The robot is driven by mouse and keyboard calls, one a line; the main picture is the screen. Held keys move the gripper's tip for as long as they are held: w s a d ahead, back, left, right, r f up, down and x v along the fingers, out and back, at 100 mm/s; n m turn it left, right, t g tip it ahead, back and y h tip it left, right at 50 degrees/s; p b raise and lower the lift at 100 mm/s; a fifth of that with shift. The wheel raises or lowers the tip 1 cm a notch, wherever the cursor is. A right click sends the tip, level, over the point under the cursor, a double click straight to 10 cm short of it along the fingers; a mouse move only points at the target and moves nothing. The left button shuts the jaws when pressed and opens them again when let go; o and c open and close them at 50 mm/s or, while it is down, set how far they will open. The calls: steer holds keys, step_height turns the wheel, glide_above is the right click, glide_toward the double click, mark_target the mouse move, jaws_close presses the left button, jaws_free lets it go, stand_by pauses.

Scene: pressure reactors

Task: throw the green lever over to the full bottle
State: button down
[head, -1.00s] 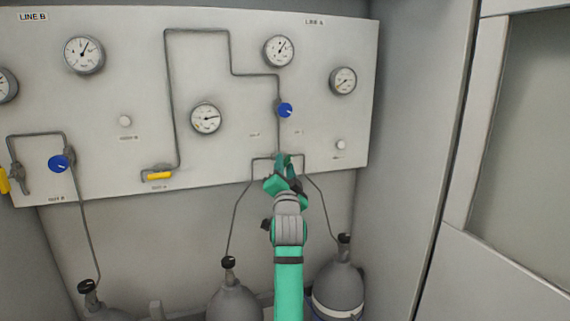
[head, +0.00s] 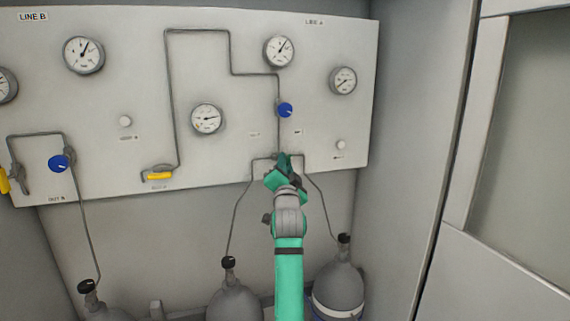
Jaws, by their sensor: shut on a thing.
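My gripper (head: 283,163) is at the lower edge of the Line A panel, where two thin pipes from the bottles meet below the blue knob (head: 285,110). Its jaws are shut on the green lever, which is mostly hidden behind the green fingers, so its angle is hard to read. A grey bottle (head: 233,303) stands below left of my gripper, and another grey bottle (head: 340,285) with a pale band stands below right. Two gauges sit above, one upper middle (head: 279,51) and one at right (head: 343,80). I cannot read which bottle is full.
The panel (head: 330,130) also carries a lower gauge (head: 207,118), a yellow lever (head: 160,175) and Line B's blue knob (head: 59,163). Another bottle (head: 100,309) stands at far left. A grey wall (head: 415,120) bounds the right side.

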steer(key=shift+n, duration=0.4)
steer(key=n+y, duration=0.1)
steer(key=n, duration=0.2)
steer(key=n+y, duration=0.2)
steer(key=n, duration=0.1)
steer(key=shift+d+n+t, duration=0.2)
steer(key=shift+n+t, duration=0.1)
steer(key=n+y, duration=0.2)
steer(key=n, duration=0.2)
steer(key=n+y, duration=0.2)
steer(key=n, duration=0.2)
steer(key=shift+g, duration=0.4)
steer(key=n+g+y, duration=0.1)
steer(key=n, duration=0.2)
steer(key=n+g+y, duration=0.1)
steer(key=n+y, duration=0.1)
steer(key=n, duration=0.1)
steer(key=shift+a+n+g+y, duration=0.1)
steer(key=shift+n+g+y, duration=0.5)
steer(key=shift+n, duration=1.5)
steer(key=shift+a, duration=0.1)
steer(key=c, duration=1.8)
jaws_free()
